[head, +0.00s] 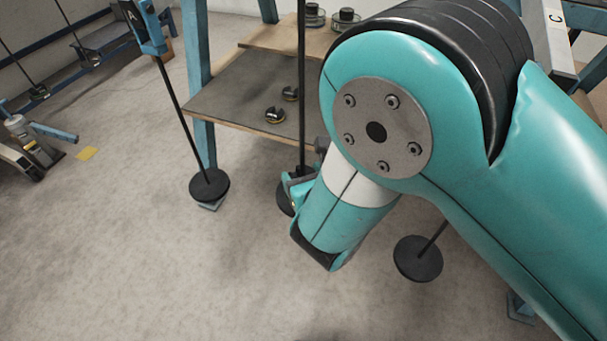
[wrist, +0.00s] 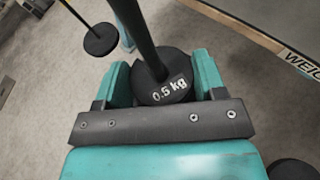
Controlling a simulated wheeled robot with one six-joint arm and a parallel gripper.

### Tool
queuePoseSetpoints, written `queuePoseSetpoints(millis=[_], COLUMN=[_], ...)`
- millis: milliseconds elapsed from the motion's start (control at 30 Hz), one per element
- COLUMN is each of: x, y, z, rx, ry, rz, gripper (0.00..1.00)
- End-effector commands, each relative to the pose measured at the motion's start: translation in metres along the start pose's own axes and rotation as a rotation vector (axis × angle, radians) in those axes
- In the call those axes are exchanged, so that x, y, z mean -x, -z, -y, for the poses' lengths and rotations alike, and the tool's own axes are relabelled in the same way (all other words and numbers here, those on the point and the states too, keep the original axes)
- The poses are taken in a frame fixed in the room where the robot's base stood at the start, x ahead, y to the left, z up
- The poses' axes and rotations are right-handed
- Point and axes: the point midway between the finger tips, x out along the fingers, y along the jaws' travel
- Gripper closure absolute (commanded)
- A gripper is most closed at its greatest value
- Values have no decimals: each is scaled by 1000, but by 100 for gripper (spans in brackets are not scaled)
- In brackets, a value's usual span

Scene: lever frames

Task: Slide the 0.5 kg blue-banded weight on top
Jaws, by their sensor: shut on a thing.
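A black disc weight marked "0.5 kg" (wrist: 168,92) sits between the fingers of my gripper (wrist: 162,74) in the wrist view. The gripper is shut on it. A dark upright rod (wrist: 143,40) meets the disc near its middle; I cannot tell whether the disc is fully around the rod. No blue band shows. In the head view the rod (head: 302,90) comes down to my gripper (head: 298,185). A dark round plate (head: 283,200) partly shows at its foot, mostly hidden by my gripper and arm.
Another rod with a black plate (head: 209,185) hangs at left under a lever end marked A, and one (head: 418,258) hangs at right. A wooden shelf (head: 230,95) behind holds loose discs (head: 275,115). A blue post (head: 200,90) stands close. Open floor lies at front left.

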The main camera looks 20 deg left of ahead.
Motion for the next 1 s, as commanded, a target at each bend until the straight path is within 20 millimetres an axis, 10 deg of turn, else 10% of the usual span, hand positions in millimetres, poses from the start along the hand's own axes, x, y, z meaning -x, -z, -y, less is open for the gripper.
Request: queuePoseSetpoints(millis=[433,467,567,1000], x=[-1,-1,-1,-1], y=[2,2,2,4], z=[0,0,0,0], rx=[0,0,0,0], ry=[-1,-1,-1,0], rz=[3,3,2,-1], gripper=[72,29,6,6])
